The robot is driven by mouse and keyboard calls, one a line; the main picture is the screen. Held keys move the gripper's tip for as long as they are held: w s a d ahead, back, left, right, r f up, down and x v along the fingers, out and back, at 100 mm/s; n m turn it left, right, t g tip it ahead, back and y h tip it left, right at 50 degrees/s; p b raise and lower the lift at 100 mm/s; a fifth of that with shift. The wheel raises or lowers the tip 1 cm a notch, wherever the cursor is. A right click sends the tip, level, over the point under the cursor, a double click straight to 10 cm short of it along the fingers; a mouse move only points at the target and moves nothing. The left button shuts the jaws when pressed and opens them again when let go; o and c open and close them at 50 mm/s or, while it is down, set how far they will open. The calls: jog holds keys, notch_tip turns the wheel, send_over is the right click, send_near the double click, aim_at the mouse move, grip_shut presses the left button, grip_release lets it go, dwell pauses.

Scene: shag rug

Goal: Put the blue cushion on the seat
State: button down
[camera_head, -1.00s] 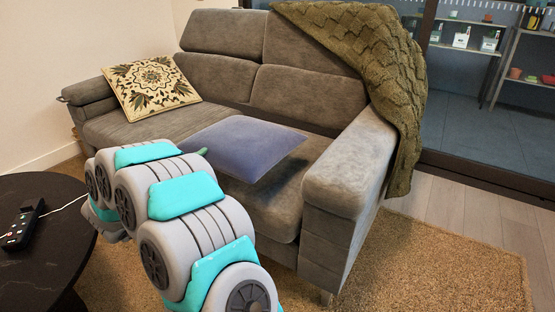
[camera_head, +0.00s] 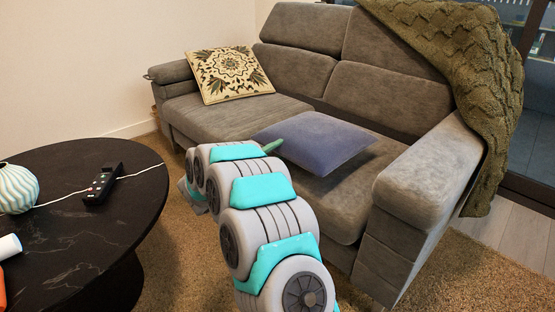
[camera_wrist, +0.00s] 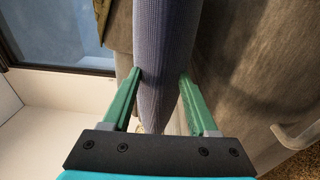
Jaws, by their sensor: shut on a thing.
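The blue cushion (camera_head: 318,143) is held in front of my arm, over the right part of the grey sofa's seat (camera_head: 345,208) in the head view. Whether it touches the seat I cannot tell. My gripper (camera_wrist: 160,80) is shut on the cushion (camera_wrist: 162,40) in the wrist view, with a green finger on each side of its edge. In the head view only a green finger (camera_head: 272,146) shows at the cushion's left edge; the rest is hidden by my arm.
A patterned cushion (camera_head: 230,74) leans at the sofa's left end. A green knitted throw (camera_head: 470,60) hangs over the right side. A dark round table (camera_head: 75,225) with a remote (camera_head: 103,185) and a striped vase (camera_head: 15,188) stands at left. Rug lies around.

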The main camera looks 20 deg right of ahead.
notch_tip(320, 180, down, 2)
jog(key=shift+f, duration=0.1)
jog(key=shift+c, duration=0.8)
grip_release()
jog(key=shift+f, duration=0.1)
jog(key=p+v, duration=0.1)
jog(key=v, duration=1.1)
